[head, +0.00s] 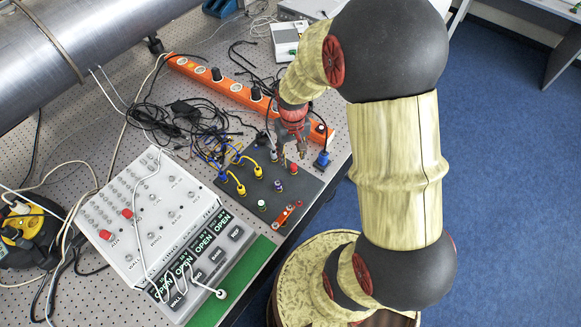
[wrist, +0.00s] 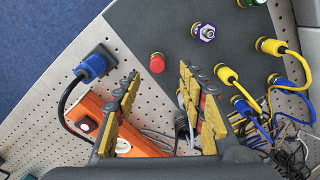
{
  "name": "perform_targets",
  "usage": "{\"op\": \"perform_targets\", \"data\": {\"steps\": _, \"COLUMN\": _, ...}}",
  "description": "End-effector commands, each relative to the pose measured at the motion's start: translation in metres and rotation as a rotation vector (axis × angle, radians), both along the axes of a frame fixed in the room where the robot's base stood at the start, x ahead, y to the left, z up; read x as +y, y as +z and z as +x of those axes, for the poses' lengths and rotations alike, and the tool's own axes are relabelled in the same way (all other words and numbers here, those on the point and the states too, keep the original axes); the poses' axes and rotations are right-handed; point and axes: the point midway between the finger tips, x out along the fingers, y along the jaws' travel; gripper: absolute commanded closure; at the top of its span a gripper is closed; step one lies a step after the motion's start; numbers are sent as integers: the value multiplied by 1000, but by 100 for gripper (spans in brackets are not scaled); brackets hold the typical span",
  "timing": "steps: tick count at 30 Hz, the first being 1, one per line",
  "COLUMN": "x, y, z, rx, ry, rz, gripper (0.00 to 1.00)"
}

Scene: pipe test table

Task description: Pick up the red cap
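A small round red cap (wrist: 157,62) stands on the dark grey panel (wrist: 220,45) in the wrist view, near the panel's edge. In the head view the red cap (head: 293,168) shows just below my fingertips. My gripper (head: 291,155) is over the dark panel with its fingers pointing down. In the wrist view my gripper (wrist: 160,76) is open, with its two yellow-and-grey fingers apart and nothing between them. The red cap appears just beyond the fingertips, roughly in line with the gap. I cannot tell the exact height above it.
A blue plug (wrist: 95,65) and orange power strip (wrist: 90,118) are at the left. A white control box (head: 150,215) with red knobs stands nearby. Loose cables lie behind.

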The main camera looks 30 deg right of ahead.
Motion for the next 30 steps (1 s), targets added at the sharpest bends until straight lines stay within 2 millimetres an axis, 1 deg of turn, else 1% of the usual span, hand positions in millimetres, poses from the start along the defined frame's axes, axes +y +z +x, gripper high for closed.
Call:
{"op": "perform_targets", "data": {"steps": 1, "x": 0, "y": -6, "z": 0, "rx": 1, "ry": 0, "rz": 0, "gripper": 59}}
{"op": "perform_targets", "data": {"steps": 5, "x": -1, "y": -18, "z": -3, "rx": 1, "ry": 0, "rz": 0, "gripper": 59}}
{"op": "perform_targets", "data": {"steps": 9, "x": -3, "y": -39, "z": -8, "rx": 2, "ry": -1, "rz": 0, "gripper": 59}}
{"op": "perform_targets", "data": {"steps": 12, "x": -3, "y": -52, "z": -8, "rx": 2, "ry": 0, "rz": 0, "gripper": 59}}
{"op": "perform_targets", "data": {"steps": 14, "x": -3, "y": -57, "z": -8, "rx": 2, "ry": 0, "rz": 0, "gripper": 59}}
{"op": "perform_targets", "data": {"steps": 17, "x": -3, "y": -60, "z": -7, "rx": 0, "ry": 0, "rz": 0, "gripper": 59}}
{"op": "perform_targets", "data": {"steps": 23, "x": -3, "y": -59, "z": -7, "rx": -1, "ry": 0, "rz": 0, "gripper": 59}}
{"op": "perform_targets", "data": {"steps": 30, "x": -3, "y": -59, "z": -7, "rx": -1, "ry": 0, "rz": 0, "gripper": 73}}
